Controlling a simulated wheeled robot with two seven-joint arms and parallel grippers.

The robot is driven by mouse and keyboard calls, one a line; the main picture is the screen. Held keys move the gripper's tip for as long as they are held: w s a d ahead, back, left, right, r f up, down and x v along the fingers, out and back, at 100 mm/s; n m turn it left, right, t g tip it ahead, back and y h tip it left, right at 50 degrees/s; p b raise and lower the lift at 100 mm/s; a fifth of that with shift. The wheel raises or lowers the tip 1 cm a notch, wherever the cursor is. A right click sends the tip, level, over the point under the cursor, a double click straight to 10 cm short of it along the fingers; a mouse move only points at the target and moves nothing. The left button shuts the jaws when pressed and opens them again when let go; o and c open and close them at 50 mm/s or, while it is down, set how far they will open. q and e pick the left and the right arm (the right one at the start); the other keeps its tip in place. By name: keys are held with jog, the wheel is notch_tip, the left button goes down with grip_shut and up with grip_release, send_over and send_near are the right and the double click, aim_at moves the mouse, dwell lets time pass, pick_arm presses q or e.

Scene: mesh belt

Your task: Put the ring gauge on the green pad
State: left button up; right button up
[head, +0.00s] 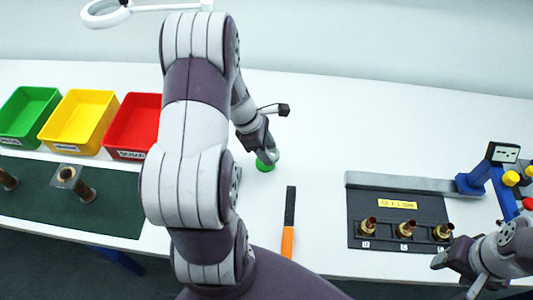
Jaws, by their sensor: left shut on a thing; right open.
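My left gripper (267,151) is at the green pad (265,167), a small round green disc on the white table behind my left arm. It is shut on a small pale thing, most likely the ring gauge (273,155), mostly hidden by the fingers. The ring gauge is at or just above the pad; I cannot tell whether it touches. My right gripper (441,258) is open at the lower right, close to the front of the dark fixture mat, and looks empty.
Green (27,113), yellow (76,118) and red (132,124) bins stand at the left. A black-and-orange tool (289,220) lies mid-table. A black board (375,212) holds 3 brass fittings beside a blue stand (480,178).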

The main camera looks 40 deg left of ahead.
pick_arm(q)
jog(key=shift+w+a+f, duration=0.35)
jog(key=shift+a+f, duration=0.05)
jog(key=shift+a, duration=0.15)
jog(key=shift+w+a+f, duration=0.3)
jog(key=shift+a+f, duration=0.1)
jog(key=shift+a, duration=0.1)
jog(key=f, duration=0.4)
jog(key=shift+s+a+f+p, duration=0.1)
jog(key=shift+s+a+p, duration=0.15)
jog(key=shift+p, duration=0.1)
jog(key=shift+w+f, duration=0.15)
jog(key=o, duration=1.2)
jog(key=shift+r, duration=0.3)
jog(key=d+b+v, duration=0.1)
jog(key=v, duration=1)
jog(key=s+d+r+m+y, duration=0.1)
jog(key=s+d+m, duration=0.1)
jog(key=d+m, duration=0.3)
jog(key=s+d+r+m+y, duration=0.1)
jog(key=s+d+m, duration=0.1)
jog(key=d+m, duration=0.4)
jog(key=s+d+r+m+y, duration=0.1)
jog(key=d+m, duration=0.5)
jog(key=m, duration=0.7)
jog(key=shift+s+d+r+g+y, duration=0.3)
jog(key=shift+s+g+y, duration=0.1)
jog(key=shift+s+y, duration=0.1)
